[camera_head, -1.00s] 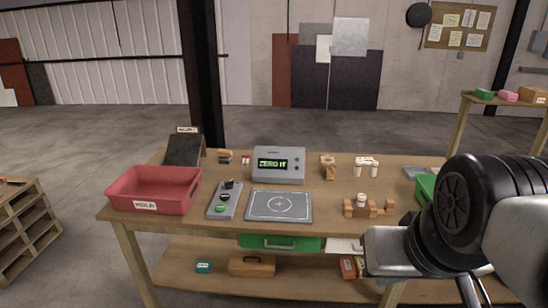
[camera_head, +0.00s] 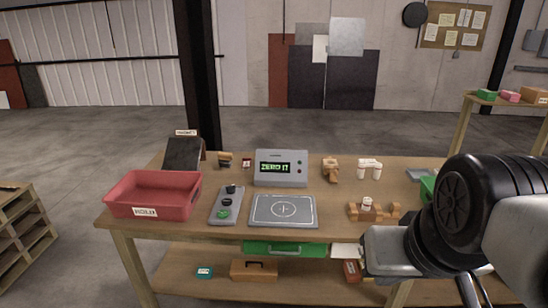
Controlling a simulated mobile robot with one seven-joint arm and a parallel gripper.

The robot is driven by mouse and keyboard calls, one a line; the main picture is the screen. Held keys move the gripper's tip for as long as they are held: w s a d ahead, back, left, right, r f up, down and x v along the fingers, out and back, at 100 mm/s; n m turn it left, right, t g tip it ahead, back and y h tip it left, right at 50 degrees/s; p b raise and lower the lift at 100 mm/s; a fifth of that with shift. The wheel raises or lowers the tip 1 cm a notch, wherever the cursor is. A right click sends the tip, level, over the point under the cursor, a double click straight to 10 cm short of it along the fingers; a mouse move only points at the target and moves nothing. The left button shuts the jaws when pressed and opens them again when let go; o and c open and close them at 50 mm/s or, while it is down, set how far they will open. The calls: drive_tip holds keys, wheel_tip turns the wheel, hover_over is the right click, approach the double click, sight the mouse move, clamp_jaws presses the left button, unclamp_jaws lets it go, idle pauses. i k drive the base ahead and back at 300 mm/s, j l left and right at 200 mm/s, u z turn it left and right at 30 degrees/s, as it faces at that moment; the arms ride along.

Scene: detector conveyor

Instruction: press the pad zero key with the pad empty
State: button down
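The pad (camera_head: 262,211) is a flat grey plate with a pale circle and cross, lying on the table with nothing on it. Left of it is a grey key panel (camera_head: 222,218) with a green key (camera_head: 223,213), a dark key (camera_head: 227,202) and a black knob-like part (camera_head: 231,189); I cannot read which is the zero key. Behind the pad stands a grey display box (camera_head: 281,181) with green text "ZERO IT". My arm is at the right, well away from the panel; my gripper's fingertips are not visible.
A red tray (camera_head: 144,213) labelled "HOLD" stands left of the panel. A wooden holder (camera_head: 373,213) with a white piece is right of the pad. A dark sloped stand (camera_head: 183,153) and small wooden items are at the back. The tabletop (camera_head: 236,237) is clear in front.

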sight(227, 202)
drive_tip(key=i+j, duration=0.15)
drive_tip(key=j, duration=0.2)
drive_tip(key=i+j+z, duration=0.15)
drive_tip(key=j, duration=0.25)
drive_tip(key=i+j, duration=0.2)
drive_tip(key=j, duration=0.15)
drive_tip(key=i+j+z, duration=0.15)
drive_tip(key=j, duration=0.25)
drive_tip(key=i+j, duration=0.1)
drive_tip(key=j, duration=0.3)
drive_tip(key=i+j+z, duration=0.1)
drive_tip(key=j, duration=0.3)
drive_tip(key=i+j+z, duration=0.1)
drive_tip(key=j, duration=0.3)
drive_tip(key=i+j, duration=0.15)
drive_tip(key=j, duration=0.3)
drive_tip(key=z, duration=0.05)
